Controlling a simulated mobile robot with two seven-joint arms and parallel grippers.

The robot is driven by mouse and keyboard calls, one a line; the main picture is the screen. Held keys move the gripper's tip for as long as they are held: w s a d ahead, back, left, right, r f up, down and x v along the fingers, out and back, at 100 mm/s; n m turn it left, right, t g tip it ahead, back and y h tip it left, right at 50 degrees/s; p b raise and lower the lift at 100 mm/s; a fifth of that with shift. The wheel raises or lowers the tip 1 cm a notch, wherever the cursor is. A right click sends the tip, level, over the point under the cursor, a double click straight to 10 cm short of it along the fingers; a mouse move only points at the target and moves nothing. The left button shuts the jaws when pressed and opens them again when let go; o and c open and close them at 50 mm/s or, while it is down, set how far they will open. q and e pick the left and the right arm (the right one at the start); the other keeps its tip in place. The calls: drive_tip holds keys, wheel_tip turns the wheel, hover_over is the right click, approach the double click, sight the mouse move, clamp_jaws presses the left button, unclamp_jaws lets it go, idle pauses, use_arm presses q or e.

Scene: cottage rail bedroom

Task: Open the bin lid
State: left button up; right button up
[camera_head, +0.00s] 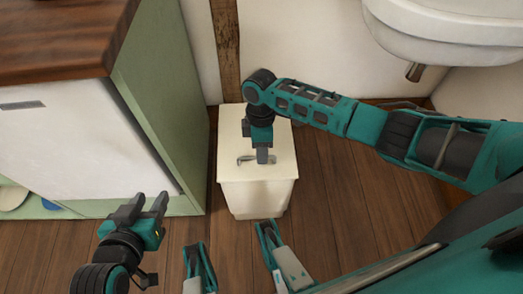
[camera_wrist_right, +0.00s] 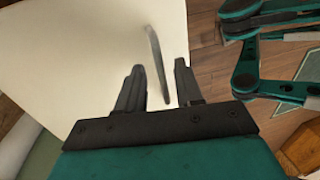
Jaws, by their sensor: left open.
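The cream bin (camera_head: 255,198) stands on the wooden floor against the wall, and its flat lid (camera_head: 277,145) lies shut on top. A thin metal handle (camera_head: 245,159) is on the lid. My right gripper (camera_head: 262,158) points down at the handle from above. In the right wrist view my right gripper (camera_wrist_right: 158,82) is open, with its fingers apart and the grey handle (camera_wrist_right: 155,55) showing between them; I cannot tell whether they touch. My left gripper (camera_head: 150,201) is open and empty, low at the left and apart from the bin.
A green cabinet (camera_head: 165,90) with a dark wooden top (camera_head: 60,40) stands close left of the bin. A white basin (camera_head: 450,25) hangs on the wall at the upper right. A wooden post (camera_head: 226,50) rises behind the bin. Bare floor (camera_head: 345,195) lies right of the bin.

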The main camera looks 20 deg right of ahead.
drive_tip(key=shift+f, duration=0.1)
drive_tip(key=shift+c, duration=0.5)
clamp_jaws()
idle(0.9)
